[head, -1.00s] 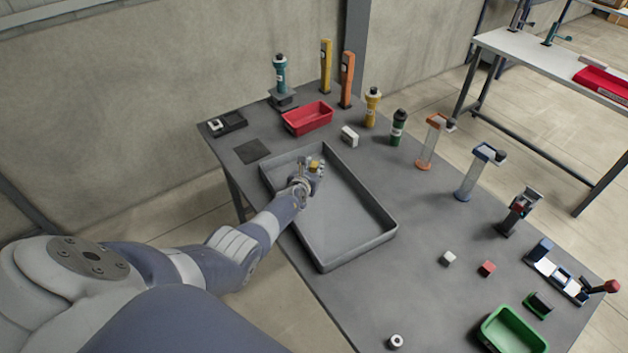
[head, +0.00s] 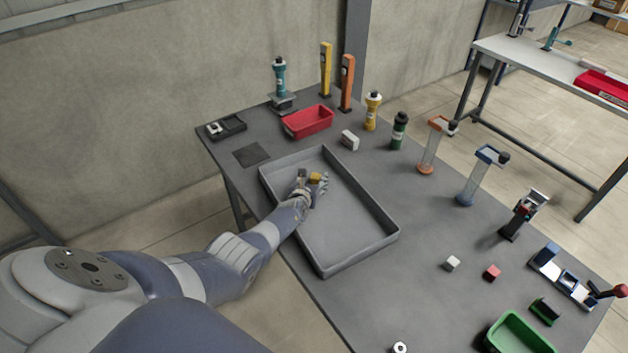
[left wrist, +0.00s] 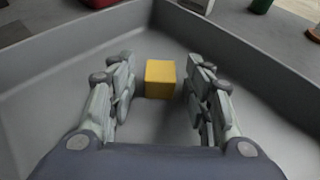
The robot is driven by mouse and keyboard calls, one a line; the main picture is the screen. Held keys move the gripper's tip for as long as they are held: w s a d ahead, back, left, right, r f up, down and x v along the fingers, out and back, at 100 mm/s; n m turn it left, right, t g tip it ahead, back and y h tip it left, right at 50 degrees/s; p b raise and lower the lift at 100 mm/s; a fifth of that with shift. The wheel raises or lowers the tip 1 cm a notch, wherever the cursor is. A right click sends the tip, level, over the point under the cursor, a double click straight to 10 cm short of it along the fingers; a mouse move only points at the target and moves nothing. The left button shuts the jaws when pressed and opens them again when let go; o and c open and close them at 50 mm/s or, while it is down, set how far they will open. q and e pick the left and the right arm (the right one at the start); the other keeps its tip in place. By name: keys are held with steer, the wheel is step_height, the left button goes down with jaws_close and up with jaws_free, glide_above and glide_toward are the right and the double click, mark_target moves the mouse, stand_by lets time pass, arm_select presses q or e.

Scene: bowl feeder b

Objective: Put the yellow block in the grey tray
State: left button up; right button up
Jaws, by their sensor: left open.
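The yellow block (head: 315,177) is in the grey tray (head: 358,246), near its far left part. In the left wrist view the yellow block (left wrist: 160,79) appears to rest on the tray floor, between and just beyond my left fingertips. My left gripper (left wrist: 158,86) is open, with a gap between each finger and the block. In the head view my left gripper (head: 312,186) is low inside the tray, over its left wall. My right gripper is not in view.
A red bin (head: 307,122) and a white block (head: 350,139) stand behind the tray. Several bottles and dispensers line the table's far edge. A white cube (head: 452,263), a red cube (head: 492,272) and a green bin (head: 517,335) are at right. The tray's right part is empty.

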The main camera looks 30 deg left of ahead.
arm_select(q)
steer(key=shift+s+d+r+p, duration=0.1)
steer(key=shift+s+r+p, duration=0.05)
steer(key=shift+r+p, duration=0.25)
steer(key=p+v, duration=0.7)
steer(key=v, duration=0.1)
steer(key=shift+s+r+p, duration=0.2)
steer(key=shift+s+p, duration=0.1)
steer(key=shift+s, duration=0.05)
steer(key=shift+s+d+f, duration=0.1)
steer(key=shift+s+d, duration=0.2)
steer(key=shift+s, duration=0.05)
steer(key=shift+v, duration=1)
steer(key=shift+s+a, duration=0.1)
